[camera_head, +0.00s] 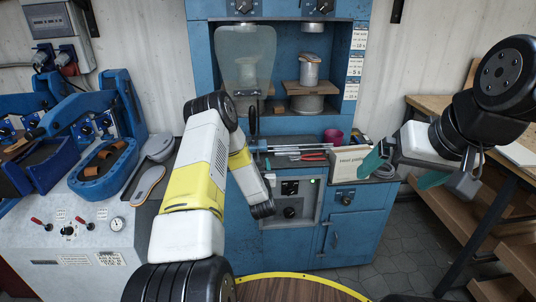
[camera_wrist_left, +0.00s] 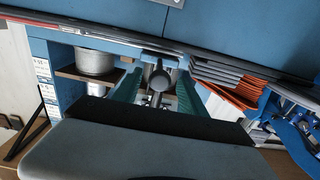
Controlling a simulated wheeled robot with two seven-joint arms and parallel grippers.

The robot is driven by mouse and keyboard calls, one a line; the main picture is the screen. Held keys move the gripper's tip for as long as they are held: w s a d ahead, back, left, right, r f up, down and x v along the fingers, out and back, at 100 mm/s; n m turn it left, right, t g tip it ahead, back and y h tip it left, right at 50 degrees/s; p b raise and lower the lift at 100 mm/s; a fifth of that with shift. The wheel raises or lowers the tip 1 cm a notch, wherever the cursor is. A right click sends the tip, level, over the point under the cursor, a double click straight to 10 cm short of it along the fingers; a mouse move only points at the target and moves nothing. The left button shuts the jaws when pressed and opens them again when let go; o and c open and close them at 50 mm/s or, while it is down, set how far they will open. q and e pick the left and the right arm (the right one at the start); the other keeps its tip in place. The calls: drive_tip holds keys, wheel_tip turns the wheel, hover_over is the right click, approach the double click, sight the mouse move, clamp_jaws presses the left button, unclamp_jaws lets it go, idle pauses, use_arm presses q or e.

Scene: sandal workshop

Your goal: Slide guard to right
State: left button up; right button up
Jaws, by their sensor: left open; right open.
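The guard (camera_head: 245,55) is a clear, smoky upright panel in front of the left part of the blue machine's opening. A dark upright handle (camera_head: 253,119) shows below it.
Metal cylinders (camera_head: 310,71) stand in the machine's opening, right of the guard. A blue press bench is at left, a wooden workbench (camera_head: 432,104) at right.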

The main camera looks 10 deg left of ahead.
sight(258, 157)
use_arm(q)
drive_tip(key=shift+x, duration=2.15)
clamp_jaws()
